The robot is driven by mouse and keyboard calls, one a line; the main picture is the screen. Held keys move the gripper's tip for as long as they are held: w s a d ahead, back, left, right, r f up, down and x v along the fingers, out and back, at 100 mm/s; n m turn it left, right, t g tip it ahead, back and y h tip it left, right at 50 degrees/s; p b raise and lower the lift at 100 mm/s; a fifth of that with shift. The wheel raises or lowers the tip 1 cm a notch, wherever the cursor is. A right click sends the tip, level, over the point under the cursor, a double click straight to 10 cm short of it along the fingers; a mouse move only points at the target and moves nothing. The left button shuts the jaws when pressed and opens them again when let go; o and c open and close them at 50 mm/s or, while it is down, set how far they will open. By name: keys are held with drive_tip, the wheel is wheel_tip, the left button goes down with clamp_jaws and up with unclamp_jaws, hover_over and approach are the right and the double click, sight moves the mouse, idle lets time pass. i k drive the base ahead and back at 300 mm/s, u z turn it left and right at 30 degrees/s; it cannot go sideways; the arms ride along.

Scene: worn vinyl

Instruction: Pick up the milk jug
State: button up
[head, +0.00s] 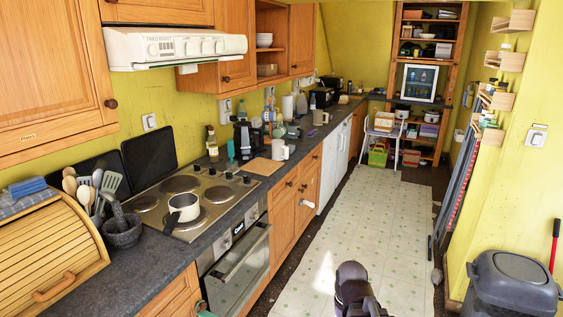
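A white jug or mug (279,150) stands upright on the dark counter, just behind a wooden board (262,166). A second pale jug or mug (320,118) stands farther along the same counter. Both are small in the head view, and I cannot tell for sure which is the milk jug. Part of my own dark arm shows at the bottom centre, over the floor and well short of the counter. The fingers of my gripper do not show.
A white saucepan (184,207) sits on the hob. A mortar (122,228) and a roll-top bread bin (50,255) stand at the near left. Bottles and a black coffee machine (246,137) crowd the wall side. The pale vinyl floor (372,220) is clear; a grey bin (515,285) stands right.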

sight(280, 152)
drive_tip(key=u, duration=0.1)
drive_tip(key=i, duration=3.25)
drive_tip(key=u, duration=0.15)
